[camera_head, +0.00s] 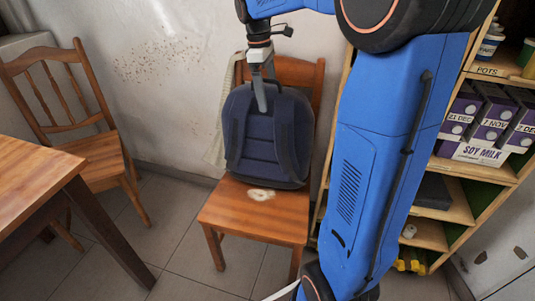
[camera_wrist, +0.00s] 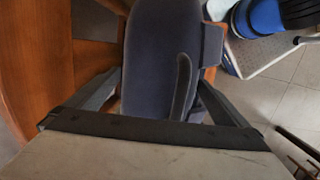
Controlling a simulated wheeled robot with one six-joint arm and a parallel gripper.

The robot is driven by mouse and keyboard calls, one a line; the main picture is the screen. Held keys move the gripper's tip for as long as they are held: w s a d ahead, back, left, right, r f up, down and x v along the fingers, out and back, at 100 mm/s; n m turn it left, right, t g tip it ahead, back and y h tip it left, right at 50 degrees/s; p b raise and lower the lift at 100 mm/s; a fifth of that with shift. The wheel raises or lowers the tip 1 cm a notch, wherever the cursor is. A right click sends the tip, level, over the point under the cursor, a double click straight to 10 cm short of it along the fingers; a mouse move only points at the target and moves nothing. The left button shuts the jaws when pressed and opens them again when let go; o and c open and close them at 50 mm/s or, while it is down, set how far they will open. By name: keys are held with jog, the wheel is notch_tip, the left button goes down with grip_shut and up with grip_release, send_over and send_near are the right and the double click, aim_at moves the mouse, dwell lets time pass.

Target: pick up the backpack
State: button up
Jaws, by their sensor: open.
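The dark blue backpack (camera_head: 268,150) stands upright on the seat of a wooden chair (camera_head: 225,212), leaning towards its backrest. Its straps face the camera. My gripper (camera_head: 262,98) is at the top of the backpack, pointing down, with a finger in front of the upper part. In the wrist view the backpack (camera_wrist: 150,55) lies between the two spread fingers of my gripper (camera_wrist: 158,82). The fingers look apart, with no clear grip on the bag. Whether either finger touches it I cannot tell.
A second wooden chair (camera_head: 100,155) and a table (camera_head: 35,190) stand at the left. A wooden shelf with soy milk boxes (camera_head: 480,120) is at the right. The wall is close behind the chair. Tiled floor (camera_head: 175,235) is open between table and chair.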

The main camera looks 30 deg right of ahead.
jog(key=c, duration=1.7)
jog(key=shift+r, duration=0.1)
